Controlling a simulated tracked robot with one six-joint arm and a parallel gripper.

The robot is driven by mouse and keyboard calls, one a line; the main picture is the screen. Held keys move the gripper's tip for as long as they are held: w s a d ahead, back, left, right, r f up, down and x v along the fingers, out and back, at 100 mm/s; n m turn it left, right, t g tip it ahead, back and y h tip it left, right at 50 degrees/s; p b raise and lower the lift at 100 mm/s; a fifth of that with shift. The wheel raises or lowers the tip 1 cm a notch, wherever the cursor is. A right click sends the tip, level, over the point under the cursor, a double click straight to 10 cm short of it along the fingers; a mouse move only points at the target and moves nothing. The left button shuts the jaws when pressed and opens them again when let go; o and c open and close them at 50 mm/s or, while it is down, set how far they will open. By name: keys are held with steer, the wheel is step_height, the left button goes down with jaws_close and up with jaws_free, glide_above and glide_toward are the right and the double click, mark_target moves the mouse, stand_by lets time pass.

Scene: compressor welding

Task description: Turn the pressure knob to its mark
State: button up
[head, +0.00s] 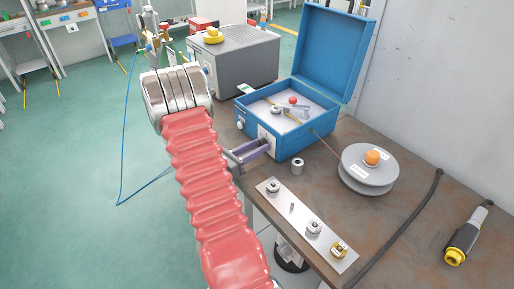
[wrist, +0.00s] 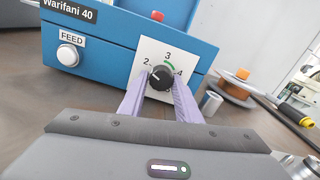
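The pressure knob (wrist: 161,79) is a round black dial on a white plate on the front of the blue welding box (head: 286,143). Numbers 2, 3 and 4 show around it. Its pale pointer line seems to point left, near the 2. A green arc mark (wrist: 170,65) lies between 3 and 4. My gripper (wrist: 161,84) has its two purple fingers on either side of the knob, tips close to its sides. I cannot tell whether they touch it. In the head view my gripper (head: 262,147) reaches the box front; the knob is hidden there.
A white FEED button (wrist: 68,55) is left of the knob. The box's lid (head: 332,50) stands open. A small metal cylinder (head: 298,166), a metal strip with fittings (head: 306,226) and a grey spool (head: 368,172) are on the brown bench. A grey machine (head: 235,62) stands behind.

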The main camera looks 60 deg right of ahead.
steer(key=c, duration=0.6)
steer(key=shift+m, duration=0.3)
steer(key=m, duration=0.3)
steer(key=shift+w, duration=0.1)
steer(key=shift+m, duration=1.7)
steer(key=o, duration=1)
steer(key=shift+o, duration=0.2)
